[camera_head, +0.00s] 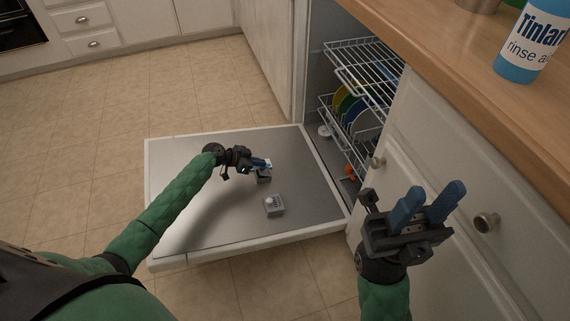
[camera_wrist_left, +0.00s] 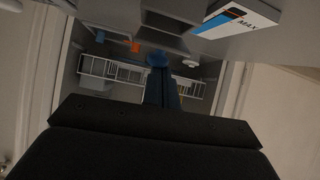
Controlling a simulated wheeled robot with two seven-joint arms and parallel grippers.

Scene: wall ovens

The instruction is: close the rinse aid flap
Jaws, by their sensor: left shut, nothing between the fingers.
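The dishwasher door (camera_head: 215,215) lies open and flat. A small grey dispenser (camera_head: 264,178) sits on it, partly hidden by my left gripper (camera_head: 264,163). A white and blue flap marked "MAX" (camera_wrist_left: 240,20) shows close up in the left wrist view, apparently standing raised. My left gripper is shut and empty, its blue fingers (camera_wrist_left: 160,82) together right beside the dispenser. I cannot tell whether they touch the flap. My right gripper (camera_head: 428,203) is open and empty, in front of the white cabinets, well away from the door.
A second small grey dispenser (camera_head: 274,206) sits nearer on the door. Wire racks (camera_head: 362,68) with plates stand inside the dishwasher. A rinse aid bottle (camera_head: 530,45) stands on the wooden counter (camera_head: 455,60). Cabinet knobs (camera_head: 486,222) stick out near my right gripper. The tiled floor at left is clear.

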